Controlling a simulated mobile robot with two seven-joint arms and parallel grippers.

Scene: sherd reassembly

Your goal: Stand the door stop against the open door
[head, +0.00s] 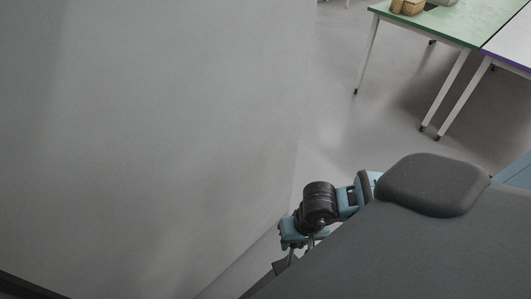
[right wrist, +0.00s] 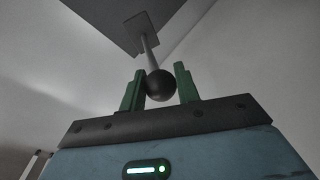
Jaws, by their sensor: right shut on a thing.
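My right gripper (head: 300,250) is low beside the grey panel in the head view, partly cut off by my own dark body. In the right wrist view its green fingers (right wrist: 160,88) are closed around a black ball (right wrist: 160,85). A large plain grey upright panel (head: 150,130), apparently the open door, fills the left of the head view. I cannot tell whether the door stop touches it. My left gripper is not in view.
A green-topped table (head: 450,22) with tan objects (head: 408,6) on it stands at the far upper right. A white-topped table (head: 510,45) adjoins it. The grey floor (head: 350,130) between the panel and the tables is clear.

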